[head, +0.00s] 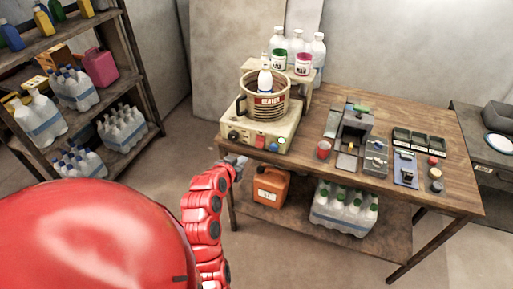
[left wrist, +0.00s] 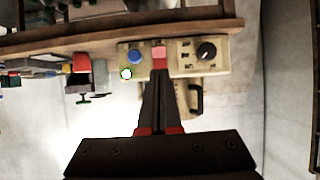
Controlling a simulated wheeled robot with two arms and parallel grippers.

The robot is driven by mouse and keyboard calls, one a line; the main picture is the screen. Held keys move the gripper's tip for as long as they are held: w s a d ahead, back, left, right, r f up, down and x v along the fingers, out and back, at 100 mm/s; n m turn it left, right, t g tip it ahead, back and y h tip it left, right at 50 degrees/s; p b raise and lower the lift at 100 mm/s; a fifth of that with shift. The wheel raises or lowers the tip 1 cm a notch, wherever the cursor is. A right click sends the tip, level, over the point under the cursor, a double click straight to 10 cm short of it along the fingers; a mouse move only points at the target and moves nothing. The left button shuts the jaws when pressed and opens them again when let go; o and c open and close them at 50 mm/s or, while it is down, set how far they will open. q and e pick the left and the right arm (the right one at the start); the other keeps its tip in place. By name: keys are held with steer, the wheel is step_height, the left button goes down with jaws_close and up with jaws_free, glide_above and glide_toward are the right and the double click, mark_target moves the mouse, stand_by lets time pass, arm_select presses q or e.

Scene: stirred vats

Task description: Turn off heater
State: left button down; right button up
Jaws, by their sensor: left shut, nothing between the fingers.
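The heater (head: 245,123) is a cream box at the left end of the wooden table, with a round pot (head: 267,105) on top and a white bottle (head: 265,80) in the pot. Its front panel has a dark knob (left wrist: 206,51), a red button (left wrist: 159,52), a blue button (left wrist: 135,57) and a green-ringed light (left wrist: 126,73). The left wrist view shows the panel upside down. My left gripper (left wrist: 157,78) is shut and empty, its tips lined up with the red button; I cannot tell whether they touch. In the head view my left gripper (head: 240,162) is by the table's front edge, below the panel.
A loaded shelf rack (head: 130,60) is at left.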

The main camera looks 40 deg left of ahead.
arm_select(q)
steer(key=shift+w, duration=0.1)
steer(key=p, duration=0.5)
glide_toward(257, 146)
steer(key=x, duration=0.4)
steer(key=shift+w+f, duration=0.2)
steer(key=shift+w, duration=0.1)
steer(key=shift+p+x, duration=0.4)
steer(key=shift+x, duration=0.7)
steer(key=shift+s+f, duration=0.1)
steer(key=shift+f, duration=0.1)
steer(key=t+b, duration=0.1)
steer(key=b, duration=0.3)
steer(key=shift+w+f, duration=0.3)
steer(key=shift+r, duration=0.9)
